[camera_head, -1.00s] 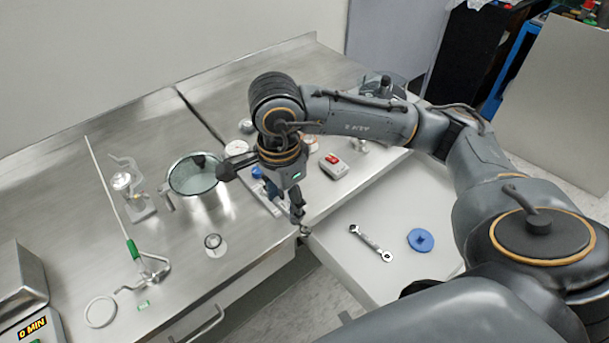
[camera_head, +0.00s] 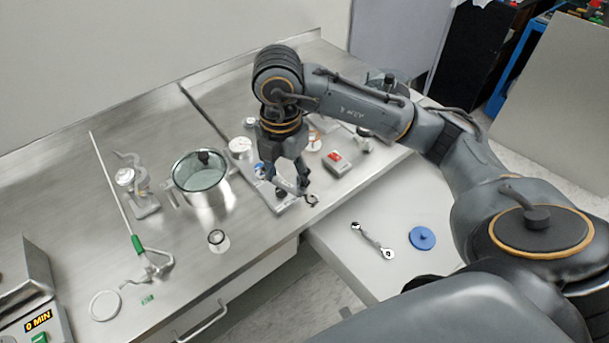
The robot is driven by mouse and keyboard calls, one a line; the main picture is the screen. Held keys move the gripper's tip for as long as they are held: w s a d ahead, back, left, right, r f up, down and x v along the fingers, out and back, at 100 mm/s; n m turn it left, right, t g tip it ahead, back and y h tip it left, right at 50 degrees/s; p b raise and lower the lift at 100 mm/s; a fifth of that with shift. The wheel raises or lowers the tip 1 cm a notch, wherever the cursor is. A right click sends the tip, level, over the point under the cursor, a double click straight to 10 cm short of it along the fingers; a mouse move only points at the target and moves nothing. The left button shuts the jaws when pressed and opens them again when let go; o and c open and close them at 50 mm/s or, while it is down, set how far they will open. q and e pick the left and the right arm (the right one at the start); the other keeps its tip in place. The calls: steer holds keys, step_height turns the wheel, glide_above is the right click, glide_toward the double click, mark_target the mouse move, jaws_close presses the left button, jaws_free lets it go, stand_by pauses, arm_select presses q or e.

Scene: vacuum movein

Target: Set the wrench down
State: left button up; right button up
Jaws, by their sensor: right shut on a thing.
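My right gripper (camera_head: 292,182) points down and is shut on a small metal wrench (camera_head: 311,199). The wrench's ring end sticks out to the right of the fingers; the rest is partly hidden by them. The gripper is over the front edge of the steel worktop, above a flat grey plate (camera_head: 284,207). I cannot tell whether the wrench touches the plate. A second wrench (camera_head: 374,242) lies on the white side table (camera_head: 345,264). My left gripper is not in view.
A blue disc (camera_head: 422,238) lies right of the second wrench. A grey box with a red switch (camera_head: 336,163) and a white round container (camera_head: 240,147) are close by. A clamp stand (camera_head: 138,246) is farther left.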

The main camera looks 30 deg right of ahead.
steer(key=m, duration=0.3)
steer(key=shift+w+d+m, duration=0.15)
steer(key=shift+w+m, duration=0.05)
steer(key=shift+m, duration=0.2)
steer(key=w+d+f, duration=0.3)
steer(key=w+d+f+p, duration=0.1)
steer(key=w+d+f, duration=0.1)
steer(key=d, duration=0.1)
steer(key=w+d+f+p, duration=0.1)
steer(key=w+d+f, duration=0.2)
steer(key=shift+w+d+f, duration=0.3)
steer(key=shift+d, duration=0.05)
steer(key=shift+w+d+f, duration=0.25)
steer(key=shift+d+f, duration=0.1)
steer(key=shift+f, duration=0.2)
step_height(320, 180, down, 2)
steer(key=shift+f+p, duration=0.1)
steer(key=shift+p, duration=0.8)
steer(key=shift+f, duration=0.6)
steer(key=o, duration=1.3)
